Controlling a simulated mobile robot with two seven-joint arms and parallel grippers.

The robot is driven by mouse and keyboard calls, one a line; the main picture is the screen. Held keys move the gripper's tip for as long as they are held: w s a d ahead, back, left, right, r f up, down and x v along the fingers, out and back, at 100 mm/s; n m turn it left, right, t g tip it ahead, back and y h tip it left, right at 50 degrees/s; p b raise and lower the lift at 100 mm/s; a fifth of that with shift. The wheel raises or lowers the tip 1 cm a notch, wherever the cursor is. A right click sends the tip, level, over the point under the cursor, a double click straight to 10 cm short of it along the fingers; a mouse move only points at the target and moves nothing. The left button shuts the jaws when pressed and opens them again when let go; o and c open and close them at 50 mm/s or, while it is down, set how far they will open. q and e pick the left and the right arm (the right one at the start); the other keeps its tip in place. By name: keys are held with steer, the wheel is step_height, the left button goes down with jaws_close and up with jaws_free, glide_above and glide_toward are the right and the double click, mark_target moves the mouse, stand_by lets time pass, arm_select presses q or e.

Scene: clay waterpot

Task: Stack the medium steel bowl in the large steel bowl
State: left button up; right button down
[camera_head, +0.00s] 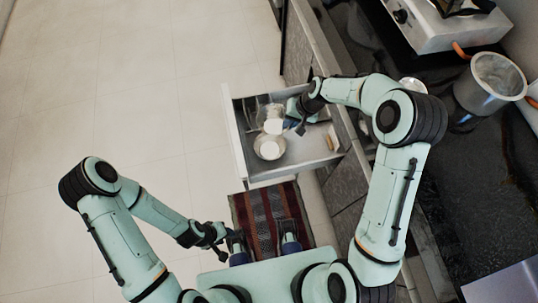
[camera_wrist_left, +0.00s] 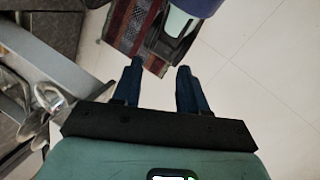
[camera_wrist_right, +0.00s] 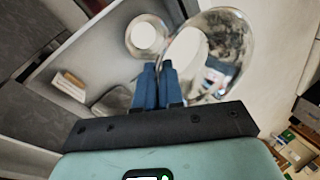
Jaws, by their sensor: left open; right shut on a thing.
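My right gripper (camera_wrist_right: 158,68) is over the open drawer, shut on the rim of a shiny steel bowl, which I take for the medium steel bowl (camera_wrist_right: 238,32). The held bowl also shows in the head view (camera_head: 268,112), beside another round steel bowl, likely the large steel bowl (camera_head: 270,147), in the drawer. In the right wrist view this second bowl (camera_wrist_right: 147,35) is left of the held one, which is nearer that camera. I cannot tell the height between them. My left gripper (camera_wrist_left: 158,78) is open and empty, low over the floor, away from the bowls.
The drawer (camera_head: 234,140) is pulled out from the counter on the right. A small light block (camera_wrist_right: 70,85) lies inside it. A striped rug (camera_head: 255,215) lies below. A metal pot (camera_head: 480,95) and a stove (camera_head: 435,25) are on the dark counter. The floor at left is clear.

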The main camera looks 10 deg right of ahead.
steer(key=w+f+m+b, duration=0.2)
steer(key=w+f+b, duration=0.2)
steer(key=f+b, duration=0.35)
steer(key=b, duration=0.2)
glide_above(280, 152)
step_height(280, 152, down, 16)
steer(key=r, duration=0.1)
steer(key=shift+t, duration=0.4)
step_height(280, 152, down, 6)
steer(key=shift+s+r+b, duration=0.1)
steer(key=shift+r+b, duration=0.05)
steer(key=shift+b, duration=0.5)
arm_select(q)
steer(key=w+a+f+t, duration=0.1)
steer(key=w+f, duration=0.2)
steer(key=f, duration=0.3)
steer(key=w+a+f+t+y, duration=0.1)
steer(key=w+a+f, duration=0.1)
steer(key=w+f, duration=0.2)
step_height(280, 152, down, 3)
steer(key=shift+a+r+n+t, duration=0.2)
steer(key=shift+n+t, duration=0.1)
steer(key=shift+w+f, duration=0.1)
